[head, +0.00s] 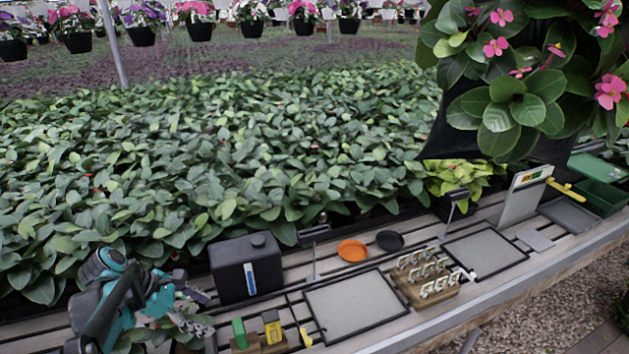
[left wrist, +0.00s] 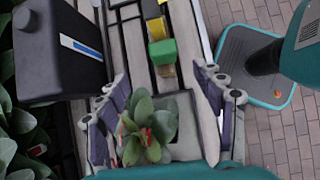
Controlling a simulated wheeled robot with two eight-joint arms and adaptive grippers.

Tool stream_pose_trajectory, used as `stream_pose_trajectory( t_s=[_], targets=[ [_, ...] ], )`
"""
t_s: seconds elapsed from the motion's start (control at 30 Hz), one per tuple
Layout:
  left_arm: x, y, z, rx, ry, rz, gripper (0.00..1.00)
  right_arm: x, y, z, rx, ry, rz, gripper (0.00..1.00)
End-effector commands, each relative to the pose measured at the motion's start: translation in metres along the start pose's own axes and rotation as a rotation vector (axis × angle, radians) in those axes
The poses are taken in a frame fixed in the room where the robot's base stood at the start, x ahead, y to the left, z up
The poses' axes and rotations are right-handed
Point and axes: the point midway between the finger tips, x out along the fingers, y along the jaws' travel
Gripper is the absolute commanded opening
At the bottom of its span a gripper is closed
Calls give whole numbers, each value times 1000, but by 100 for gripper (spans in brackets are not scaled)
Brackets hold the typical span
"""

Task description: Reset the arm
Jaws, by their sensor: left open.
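My left arm comes in at the lower left of the head view, and its left gripper (head: 190,325) is over the left end of the slatted bench. In the left wrist view the left gripper (left wrist: 162,100) is open, its two fingers wide apart. A small leafy plant (left wrist: 147,132) with red bits shows between the fingers, close to the camera. Its leaves also show beside the gripper in the head view (head: 180,332). I cannot tell whether the fingers touch it. My right gripper is in neither view.
A black canister (head: 246,268) stands right of the gripper. Green (head: 240,334) and yellow (head: 272,328) blocks are at the front. A grey tray (head: 350,308), orange dish (head: 352,250) and wooden rack (head: 425,283) lie farther right. Dense foliage (head: 250,160) fills the back.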

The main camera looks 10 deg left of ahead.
Motion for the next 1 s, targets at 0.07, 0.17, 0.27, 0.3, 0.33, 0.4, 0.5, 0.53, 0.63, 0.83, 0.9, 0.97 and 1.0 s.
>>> stream_pose_trajectory(
  t_s=[0.07,0.17,0.27,0.3,0.33,0.4,0.5,0.53,0.63,0.83,0.9,0.97,1.0],
  targets=[
    [4,-7,9,69,22,2,68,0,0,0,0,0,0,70],
    [14,-24,28,273,91,13,68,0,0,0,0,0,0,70],
    [26,-51,49,595,194,23,68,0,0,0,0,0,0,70],
    [30,-62,56,743,239,24,68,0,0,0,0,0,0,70],
    [33,-70,61,855,273,26,68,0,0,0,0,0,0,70],
    [39,-89,70,1119,351,24,68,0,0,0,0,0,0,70],
    [45,-111,80,1483,459,19,68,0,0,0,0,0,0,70],
    [46,-117,82,1584,489,16,68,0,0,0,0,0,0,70],
    [50,-131,88,1869,578,8,68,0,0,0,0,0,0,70],
    [54,-144,94,2168,677,-2,68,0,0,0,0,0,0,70],
    [54,-144,95,2195,687,-3,68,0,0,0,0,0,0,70],
    [54,-144,95,2202,690,-3,68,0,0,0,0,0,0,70],
    [54,-144,95,2201,690,-3,68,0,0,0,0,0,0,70]
  ],
)
